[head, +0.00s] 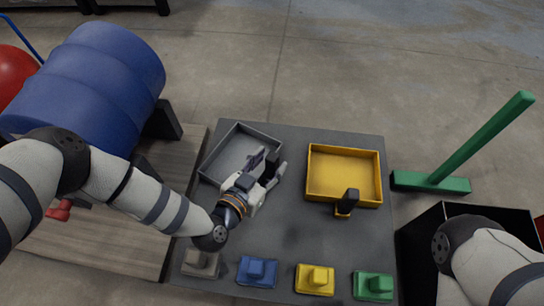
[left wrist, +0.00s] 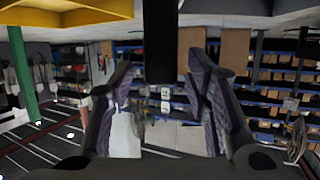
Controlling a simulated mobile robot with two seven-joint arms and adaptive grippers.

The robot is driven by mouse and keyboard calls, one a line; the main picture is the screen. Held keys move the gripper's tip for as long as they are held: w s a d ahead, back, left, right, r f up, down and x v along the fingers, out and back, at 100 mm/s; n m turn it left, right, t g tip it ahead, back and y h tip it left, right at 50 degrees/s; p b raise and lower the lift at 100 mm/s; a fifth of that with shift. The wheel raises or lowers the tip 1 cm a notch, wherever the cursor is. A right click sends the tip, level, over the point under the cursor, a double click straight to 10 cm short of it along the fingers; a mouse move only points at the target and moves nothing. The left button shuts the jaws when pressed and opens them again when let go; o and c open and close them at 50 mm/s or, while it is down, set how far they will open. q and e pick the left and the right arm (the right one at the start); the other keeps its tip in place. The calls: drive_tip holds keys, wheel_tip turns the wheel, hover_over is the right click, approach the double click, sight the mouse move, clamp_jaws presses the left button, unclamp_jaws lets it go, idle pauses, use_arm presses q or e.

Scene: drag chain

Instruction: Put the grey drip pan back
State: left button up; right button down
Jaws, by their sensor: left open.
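The grey drip pan (head: 232,150) is a shallow rectangular tray. It lies tilted in the picture at the far left of the dark grey tabletop and appears empty. My left gripper (head: 274,166) is at its right near corner and hides part of that side. In the left wrist view the fingers (left wrist: 160,100) are apart. A dark upright bar (left wrist: 161,40) shows between and above them; I cannot tell whether it is the pan's handle or whether the fingers touch it. My right arm shows at the lower right of the head view, but its gripper is out of view.
A yellow pan (head: 343,175) with a black handle (head: 347,202) lies right of the gripper. Blue (head: 257,271), yellow (head: 315,279) and green (head: 374,286) blocks line the front edge. A blue drum (head: 95,85) is at left. A green post (head: 480,140) stands at right.

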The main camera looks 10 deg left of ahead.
use_arm(q)
drive_tip(key=p+v, duration=0.3)
drive_tip(key=v, duration=0.7)
use_arm(e)
drive_tip(key=r, duration=0.1)
drive_tip(key=w+r, duration=0.1)
drive_tip(key=shift+w+r+t, duration=0.15)
drive_tip(key=shift+r+t, duration=0.2)
drive_tip(key=shift+t, duration=0.05)
use_arm(q)
drive_tip(key=shift+w, duration=0.1)
